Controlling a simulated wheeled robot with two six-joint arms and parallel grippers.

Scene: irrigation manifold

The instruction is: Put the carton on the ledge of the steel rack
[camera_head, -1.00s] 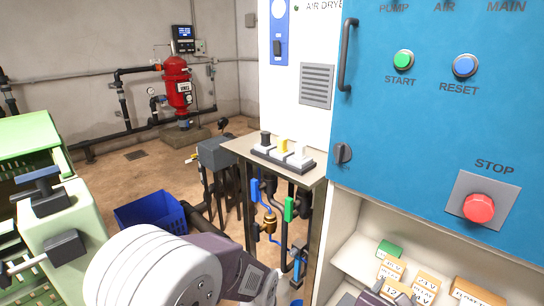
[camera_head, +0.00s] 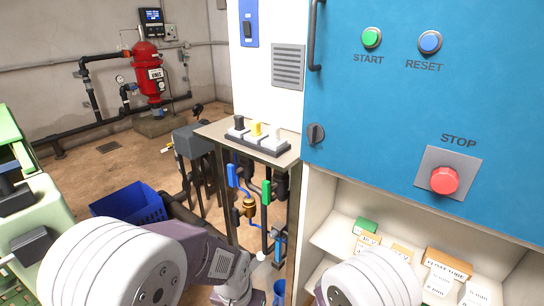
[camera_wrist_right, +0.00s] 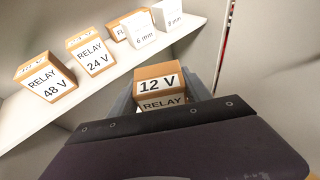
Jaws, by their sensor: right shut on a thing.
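The carton (camera_wrist_right: 160,84), a small brown box labelled 12 V RELAY, is in the right wrist view. My right gripper (camera_wrist_right: 163,92) is shut around it; the grey fingers are partly hidden by the dark gripper body. The carton is not visible in the head view, where only a white joint of my right arm shows at the bottom. The steel rack stands left of the blue cabinet, with a flat top ledge (camera_head: 213,130). A dark strip with black, yellow and white switches (camera_head: 257,144) sits on that ledge.
The cabinet shelf (camera_wrist_right: 95,87) holds a 48 V carton (camera_wrist_right: 45,80), a 24 V carton (camera_wrist_right: 91,51) and white boxes. Pipes and coloured valves (camera_head: 249,207) hang under the rack top. A blue crate (camera_head: 128,203) stands on the floor. The blue cabinet door (camera_head: 420,100) borders the rack's right side.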

